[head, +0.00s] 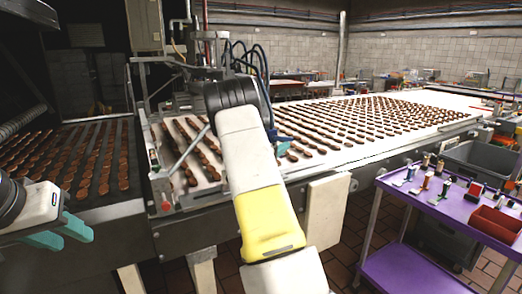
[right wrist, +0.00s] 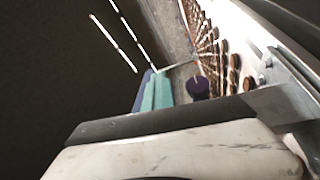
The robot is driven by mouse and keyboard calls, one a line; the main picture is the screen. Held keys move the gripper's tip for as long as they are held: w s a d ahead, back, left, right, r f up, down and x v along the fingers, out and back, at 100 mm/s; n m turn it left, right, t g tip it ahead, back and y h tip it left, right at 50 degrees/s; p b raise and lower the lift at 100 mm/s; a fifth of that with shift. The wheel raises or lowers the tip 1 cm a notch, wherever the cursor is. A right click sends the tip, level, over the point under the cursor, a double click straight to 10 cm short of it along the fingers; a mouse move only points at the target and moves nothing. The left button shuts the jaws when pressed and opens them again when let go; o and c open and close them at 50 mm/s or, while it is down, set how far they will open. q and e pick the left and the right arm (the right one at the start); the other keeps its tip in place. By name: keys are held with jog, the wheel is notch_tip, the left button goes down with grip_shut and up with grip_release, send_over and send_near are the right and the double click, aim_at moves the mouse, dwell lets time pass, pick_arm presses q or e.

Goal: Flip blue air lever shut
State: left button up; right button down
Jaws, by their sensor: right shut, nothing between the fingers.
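I cannot make out the blue air lever for certain in either view. A dark blue-purple rounded piece (right wrist: 198,88) shows in the right wrist view, just right of my right gripper (right wrist: 156,92); I cannot tell whether it is the lever. The teal fingers of that gripper are together and empty, with a visible space between them and this piece. In the head view my right gripper (head: 282,148) shows only partly behind my own arm, over the conveyor's near side. My left gripper (head: 66,234) is open and empty at the lower left.
A white conveyor (head: 400,118) carries rows of brown biscuits. A dark belt (head: 75,190) with more biscuits lies left. Dark hoses and a metal frame (head: 180,70) stand behind my arm. A purple cart (head: 455,208) with bottles and a red bin stands right.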

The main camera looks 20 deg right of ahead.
jog(key=shift+d+r, duration=0.25)
jog(key=shift+d, duration=0.1)
dwell(0.3)
dwell(0.4)
